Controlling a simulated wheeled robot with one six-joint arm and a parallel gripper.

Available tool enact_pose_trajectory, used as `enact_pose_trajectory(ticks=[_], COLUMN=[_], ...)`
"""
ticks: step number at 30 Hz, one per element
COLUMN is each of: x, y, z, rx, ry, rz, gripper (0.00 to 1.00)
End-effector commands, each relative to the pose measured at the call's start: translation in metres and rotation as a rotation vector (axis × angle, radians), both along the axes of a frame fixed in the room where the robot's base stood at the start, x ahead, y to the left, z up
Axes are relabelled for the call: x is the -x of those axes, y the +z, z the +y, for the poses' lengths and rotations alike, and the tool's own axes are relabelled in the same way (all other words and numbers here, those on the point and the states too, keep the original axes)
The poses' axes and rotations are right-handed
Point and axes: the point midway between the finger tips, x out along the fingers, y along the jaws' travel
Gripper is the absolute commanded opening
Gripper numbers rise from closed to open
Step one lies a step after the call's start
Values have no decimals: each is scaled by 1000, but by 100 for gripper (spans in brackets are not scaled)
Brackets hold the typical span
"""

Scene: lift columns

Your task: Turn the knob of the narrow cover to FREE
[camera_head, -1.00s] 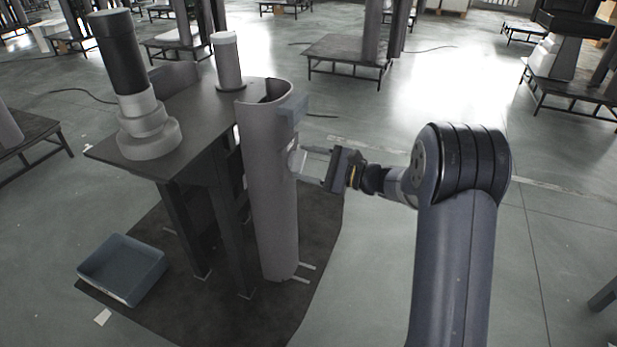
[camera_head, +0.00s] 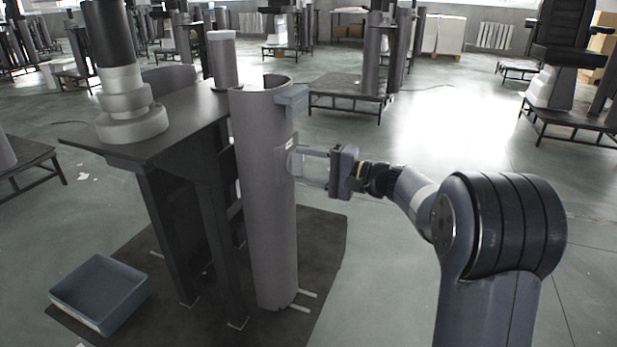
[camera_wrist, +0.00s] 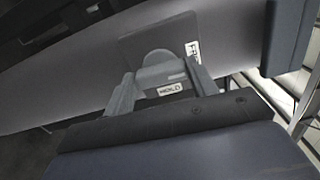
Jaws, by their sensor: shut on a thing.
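The narrow cover (camera_head: 262,215) is a tall grey curved shell standing upright at the column stand, and its wall also fills much of the wrist view (camera_wrist: 70,80). The knob (camera_wrist: 158,72) sits on a darker square plate (camera_wrist: 140,48) on the cover. A HOLD label (camera_wrist: 170,89) shows near the knob, and a partly hidden label beginning FR (camera_wrist: 193,50) is on the plate to the right. My gripper (camera_wrist: 160,85) is shut on the knob, one finger on each side. In the head view my gripper (camera_head: 300,166) reaches the cover from the right. The knob's pointing direction is unclear.
A dark table (camera_head: 185,117) bears a grey column (camera_head: 128,115) and a smaller cylinder (camera_head: 222,62). A grey block (camera_head: 292,96) juts from the cover's upper right edge. A blue-grey bin (camera_head: 98,294) is on the floor at left. The floor at right is open.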

Motion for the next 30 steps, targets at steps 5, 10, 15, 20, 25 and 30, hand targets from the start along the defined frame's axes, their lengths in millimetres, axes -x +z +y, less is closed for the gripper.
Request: enact_pose_trajectory(ticks=[5,10,15,20,25,30], x=[0,0,0,0,0,0], y=[-2,-1,-1,-1,-1,-1], z=[0,0,0,0,0,0], rx=[16,22,23,23,22,21], ry=[1,1,1,1,1,1], rz=[-40,-55,-57,-57,-56,-55], gripper=[32,32,32,32,68,76])
